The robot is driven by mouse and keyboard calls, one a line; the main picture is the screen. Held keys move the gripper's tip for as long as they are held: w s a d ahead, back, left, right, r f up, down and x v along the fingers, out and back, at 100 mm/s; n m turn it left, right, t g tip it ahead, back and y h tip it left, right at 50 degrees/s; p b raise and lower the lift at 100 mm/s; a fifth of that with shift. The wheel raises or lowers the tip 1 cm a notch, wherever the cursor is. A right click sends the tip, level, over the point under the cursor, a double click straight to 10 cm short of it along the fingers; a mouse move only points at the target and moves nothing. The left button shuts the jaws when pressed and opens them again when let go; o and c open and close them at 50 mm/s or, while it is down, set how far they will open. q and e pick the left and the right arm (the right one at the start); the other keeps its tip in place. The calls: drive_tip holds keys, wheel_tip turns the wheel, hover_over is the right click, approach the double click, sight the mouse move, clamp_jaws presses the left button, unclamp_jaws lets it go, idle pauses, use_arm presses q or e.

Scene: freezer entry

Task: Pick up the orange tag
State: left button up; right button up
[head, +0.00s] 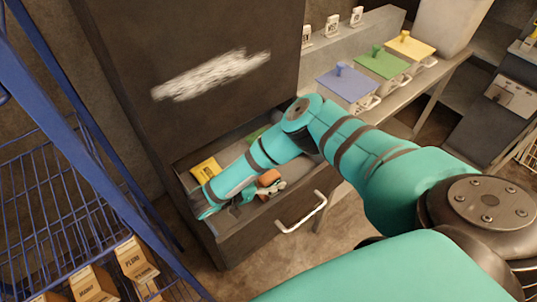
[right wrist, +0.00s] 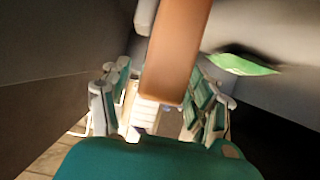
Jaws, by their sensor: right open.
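The orange tag (head: 268,178) lies in the open drawer, partly hidden by my right gripper (head: 258,192). In the right wrist view the orange tag (right wrist: 178,55) is large and blurred. Its near end shows between the two open fingers of my right gripper (right wrist: 160,105), with a gap visible on both sides. I cannot tell whether a finger touches it. My right arm reaches down into the drawer. My left gripper is out of both views.
A yellow tag (head: 206,169) and a green tag (head: 256,133) are also in the drawer (head: 245,243), which has a white handle (head: 301,213). Lidded containers (head: 346,84) stand on a counter at the right. A blue wire rack (head: 75,150) stands at the left.

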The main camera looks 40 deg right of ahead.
sight(278, 174)
drive_tip(key=x, duration=0.3)
drive_tip(key=shift+d, duration=0.35)
drive_tip(key=shift+a, duration=0.1)
clamp_jaws()
